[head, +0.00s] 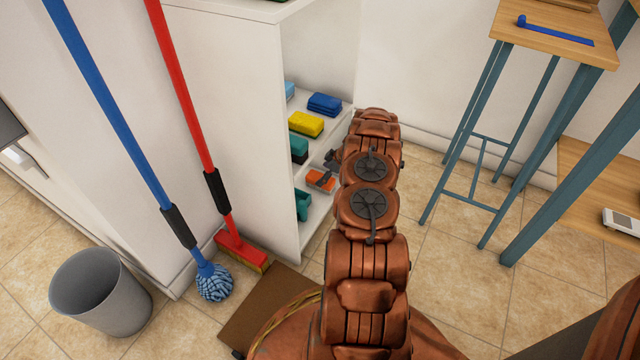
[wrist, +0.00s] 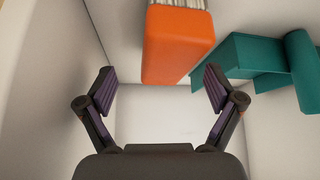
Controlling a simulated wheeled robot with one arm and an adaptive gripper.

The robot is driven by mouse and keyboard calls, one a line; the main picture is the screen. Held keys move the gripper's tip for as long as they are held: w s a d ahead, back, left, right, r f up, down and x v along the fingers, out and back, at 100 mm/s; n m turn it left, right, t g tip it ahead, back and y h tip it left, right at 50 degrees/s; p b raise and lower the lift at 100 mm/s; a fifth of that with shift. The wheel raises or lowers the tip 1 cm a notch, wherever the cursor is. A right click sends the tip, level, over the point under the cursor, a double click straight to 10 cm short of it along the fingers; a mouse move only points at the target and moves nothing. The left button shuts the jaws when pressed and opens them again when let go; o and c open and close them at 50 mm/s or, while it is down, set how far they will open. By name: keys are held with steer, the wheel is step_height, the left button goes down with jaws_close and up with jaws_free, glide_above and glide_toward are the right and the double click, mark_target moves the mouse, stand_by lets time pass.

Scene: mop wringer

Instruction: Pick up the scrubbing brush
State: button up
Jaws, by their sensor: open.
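The scrubbing brush, an orange block with pale bristles (wrist: 178,45), is at the top middle of the wrist view. In the head view the orange brush (head: 320,180) lies on a low shelf of the white cabinet, partly hidden by my gripper. My gripper (wrist: 160,85) is open and empty, and its two dark fingers point toward the brush. The brush shows between the fingertips in the picture, nearer the right finger. I see no contact; the exact distance is hard to tell.
A teal object (wrist: 262,62) is close beside the brush, right in the wrist view. The white cabinet (head: 240,110) walls the shelf. A mop, broom and grey bin (head: 100,290) stand left.

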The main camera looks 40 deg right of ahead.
mark_target(321, 176)
steer(key=b+x, duration=0.1)
steer(key=x, duration=0.3)
steer(key=shift+a+f+b, duration=0.25)
steer(key=shift+f+b, duration=0.05)
steer(key=shift+b, duration=0.1)
steer(key=shift+c, duration=0.2)
steer(key=c, duration=1.4)
steer(key=shift+r, duration=0.15)
step_height(321, 176, up, 8)
steer(key=p, duration=0.4)
steer(key=shift+s+a+f, duration=0.1)
steer(key=shift+s+f, duration=0.05)
steer(key=shift+f, duration=0.05)
steer(key=shift+s+a+f+p, duration=0.1)
steer(key=shift+s+a+p, duration=0.3)
steer(key=shift+s+a, duration=1.85)
steer(key=shift+s+a+f+p, duration=0.15)
steer(key=shift+s+a+p, duration=0.25)
steer(key=shift+s+a, duration=1.9)
steer(key=shift+s+a+f+p, duration=0.1)
steer(key=shift+s+a+p, duration=0.55)
steer(key=shift+s, duration=2.95)
steer(key=shift+a, duration=0.25)
